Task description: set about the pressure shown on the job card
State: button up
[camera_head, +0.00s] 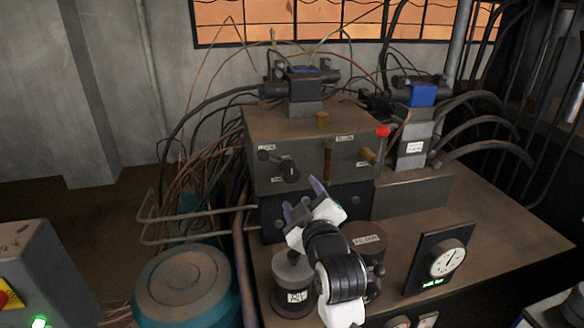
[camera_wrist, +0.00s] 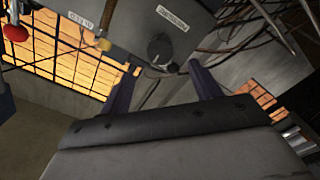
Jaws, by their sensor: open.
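A grey valve block (camera_head: 311,135) stands on the bench, with a round black knob (camera_head: 289,170) low on its left front. My gripper (camera_head: 302,197) is open and empty just below and in front of that knob, apart from it as far as I can tell. In the wrist view the knob (camera_wrist: 159,48) lies ahead between the two fingers of my gripper (camera_wrist: 162,82), beneath a small white label. A white dial gauge (camera_head: 447,262) with a dark needle and a green readout stands at the right. I cannot make out a job card, and the labels are too small to read surely.
A dark canister (camera_head: 293,285) and a filter cap (camera_head: 367,246) stand close under my arm. Hoses and cables crowd both sides. A teal drum (camera_head: 185,290) stands left.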

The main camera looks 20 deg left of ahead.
aim_at(292, 176)
jog(key=p+x, duration=0.3)
jog(key=x, duration=0.7)
jog(key=shift+w+a, duration=0.15)
jog(key=c, duration=1)
